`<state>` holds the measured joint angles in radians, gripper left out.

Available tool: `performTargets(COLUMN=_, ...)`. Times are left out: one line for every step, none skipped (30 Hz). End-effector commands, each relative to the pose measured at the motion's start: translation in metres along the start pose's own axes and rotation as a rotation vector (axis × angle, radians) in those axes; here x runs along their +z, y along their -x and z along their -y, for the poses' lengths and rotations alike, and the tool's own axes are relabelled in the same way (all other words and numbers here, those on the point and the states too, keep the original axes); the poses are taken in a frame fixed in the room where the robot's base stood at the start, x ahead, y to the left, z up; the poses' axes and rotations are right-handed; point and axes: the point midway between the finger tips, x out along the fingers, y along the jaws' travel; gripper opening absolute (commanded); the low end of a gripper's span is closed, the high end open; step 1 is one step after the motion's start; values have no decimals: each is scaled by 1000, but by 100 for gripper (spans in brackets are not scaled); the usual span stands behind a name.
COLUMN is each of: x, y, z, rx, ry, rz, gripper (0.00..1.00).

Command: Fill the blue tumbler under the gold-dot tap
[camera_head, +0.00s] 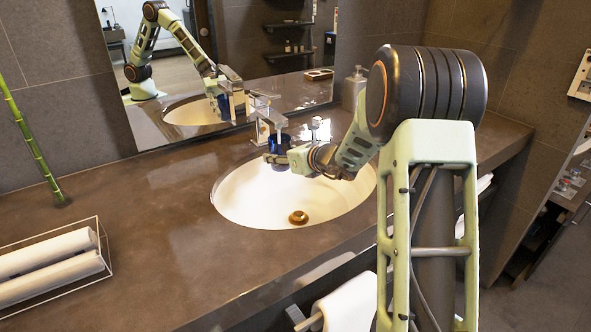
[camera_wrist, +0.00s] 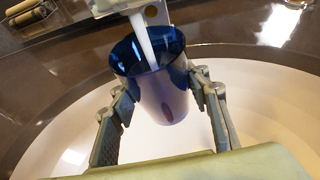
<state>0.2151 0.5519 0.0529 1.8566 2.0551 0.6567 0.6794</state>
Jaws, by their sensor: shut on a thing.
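The blue tumbler (camera_head: 279,151) is over the basin (camera_head: 240,196), under the tap (camera_head: 265,112). It also shows in the wrist view (camera_wrist: 160,90), see-through blue and slightly tilted in that picture. My gripper (camera_head: 283,160) is shut on the tumbler, with one finger on each side of it in the wrist view (camera_wrist: 160,95). A whitish stream of water (camera_wrist: 143,42) runs from the tap into the tumbler's mouth. The water level inside is hard to tell.
A gold drain (camera_head: 298,217) is in the basin floor. A soap bottle (camera_head: 354,88) stands behind my arm. A wire tray (camera_head: 60,262) with rolled white towels sits at the left. A mirror (camera_head: 180,60) rises behind the tap.

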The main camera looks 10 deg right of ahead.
Motion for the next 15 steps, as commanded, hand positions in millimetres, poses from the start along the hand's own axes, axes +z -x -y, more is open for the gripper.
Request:
performTargets(x=2, y=0, z=0, rx=0, ry=1, rz=3, gripper=14)
performTargets(x=2, y=0, z=0, rx=0, ry=1, rz=3, gripper=14)
performTargets(x=2, y=0, z=0, rx=0, ry=1, rz=3, gripper=14)
performTargets(x=2, y=0, z=0, rx=0, ry=1, rz=3, gripper=14)
performTargets(x=2, y=0, z=0, rx=0, ry=1, rz=3, gripper=14)
performTargets(x=2, y=0, z=0, rx=0, ry=1, rz=3, gripper=14)
performTargets(x=2, y=0, z=0, rx=0, ry=1, rz=3, gripper=14)
performTargets(x=2, y=0, z=0, rx=0, ry=1, rz=3, gripper=14)
performTargets(x=1, y=0, z=0, rx=0, ry=1, rz=3, gripper=14)
performTargets(x=1, y=1, z=0, rx=0, ry=1, rz=3, gripper=14)
performTargets(x=0, y=2, z=0, rx=0, ry=1, rz=3, gripper=14)
performTargets(x=-1, y=5, z=0, rx=-1, ry=1, rz=3, gripper=14)
performTargets(x=-3, y=8, z=0, rx=-1, ry=0, rz=2, gripper=14)
performTargets(x=-4, y=11, z=0, rx=-1, ry=0, rz=2, gripper=14)
performTargets(x=-6, y=15, z=0, rx=-1, ry=1, rz=3, gripper=14)
